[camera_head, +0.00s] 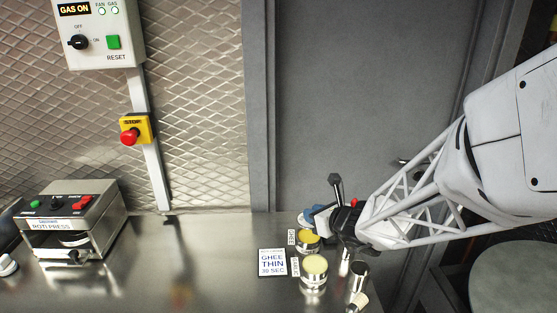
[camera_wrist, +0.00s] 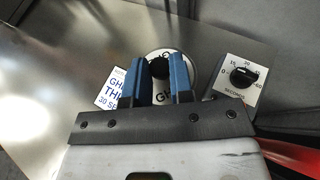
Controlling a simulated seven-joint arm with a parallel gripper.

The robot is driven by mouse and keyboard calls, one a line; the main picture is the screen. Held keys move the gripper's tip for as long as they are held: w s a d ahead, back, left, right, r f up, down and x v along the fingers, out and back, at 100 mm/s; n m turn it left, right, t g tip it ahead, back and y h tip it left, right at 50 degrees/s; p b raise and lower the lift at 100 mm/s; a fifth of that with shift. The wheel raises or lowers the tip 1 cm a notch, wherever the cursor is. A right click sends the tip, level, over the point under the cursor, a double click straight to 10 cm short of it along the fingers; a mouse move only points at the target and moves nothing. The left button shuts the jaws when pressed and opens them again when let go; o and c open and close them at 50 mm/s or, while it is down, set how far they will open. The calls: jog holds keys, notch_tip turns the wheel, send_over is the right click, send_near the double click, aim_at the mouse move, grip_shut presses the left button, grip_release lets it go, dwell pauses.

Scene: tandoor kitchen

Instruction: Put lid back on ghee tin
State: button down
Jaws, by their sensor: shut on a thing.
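My gripper (camera_wrist: 163,66) has its blue fingers either side of the black knob (camera_wrist: 159,69) of a round white lid (camera_wrist: 160,54) with dark lettering, shut on it. In the head view my gripper (camera_head: 312,214) is at the back of the steel counter, just behind two open tins. The lid is mostly hidden there, so its height above the counter cannot be told. The rear tin (camera_head: 309,238) and front tin (camera_head: 314,267) both show yellow contents.
A "GHEE THIN 30 SEC" card (camera_head: 272,262) is left of the tins. A metal cup (camera_head: 358,272) stands right of them. A seconds dial box (camera_wrist: 239,79) sits right of the lid in the wrist view. The roti press (camera_head: 75,218) is far left; counter between is clear.

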jog(key=shift+f, duration=2.2)
jog(key=shift+f, duration=0.2)
dwell(1.2)
jog(key=shift+c, duration=2.2)
grip_release()
jog(key=shift+r, duration=0.2)
jog(key=shift+r, duration=3.25)
jog(key=shift+c, duration=0.2)
grip_shut()
